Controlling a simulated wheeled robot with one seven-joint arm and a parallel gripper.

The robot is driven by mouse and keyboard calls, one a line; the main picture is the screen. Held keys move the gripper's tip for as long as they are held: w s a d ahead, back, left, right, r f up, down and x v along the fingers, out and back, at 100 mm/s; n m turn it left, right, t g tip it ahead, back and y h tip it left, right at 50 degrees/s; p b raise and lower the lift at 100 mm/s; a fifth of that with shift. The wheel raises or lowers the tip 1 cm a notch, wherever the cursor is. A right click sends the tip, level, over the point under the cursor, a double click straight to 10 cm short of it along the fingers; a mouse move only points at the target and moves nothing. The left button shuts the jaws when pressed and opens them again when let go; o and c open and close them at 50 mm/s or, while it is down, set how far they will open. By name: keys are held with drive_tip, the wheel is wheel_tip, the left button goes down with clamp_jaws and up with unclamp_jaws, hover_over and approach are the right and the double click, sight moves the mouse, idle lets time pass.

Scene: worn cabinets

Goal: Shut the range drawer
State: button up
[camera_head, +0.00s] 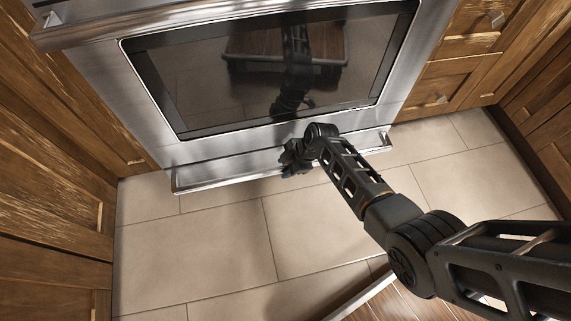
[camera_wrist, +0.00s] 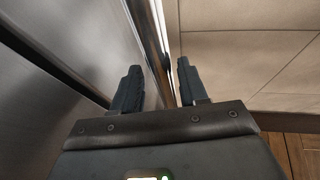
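The range drawer (camera_head: 222,178) is the low stainless steel drawer under the oven door, near the floor. Its front edge stands out a little from the range (camera_head: 130,110), so it looks slightly open. My gripper (camera_head: 292,160) is down at the drawer's front, near the middle of its width; its fingers are small and dark there. In the wrist view my gripper (camera_wrist: 158,82) has its two fingers apart. The drawer's bright metal edge (camera_wrist: 152,35) runs between them. I cannot tell whether either finger touches it.
The oven door (camera_head: 270,75) above is shut, with a dark window that reflects me. Worn wooden cabinets stand at the left (camera_head: 50,130) and right (camera_head: 440,85). The beige tiled floor (camera_head: 220,240) before the drawer is clear.

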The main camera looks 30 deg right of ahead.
drive_tip(key=shift+o, duration=0.7)
drive_tip(key=shift+r, duration=0.1)
drive_tip(key=p+v, duration=0.4)
drive_tip(key=v, duration=0.3)
drive_tip(key=shift+s+r, duration=0.2)
drive_tip(key=shift+r, duration=0.05)
drive_tip(key=shift+d, duration=0.15)
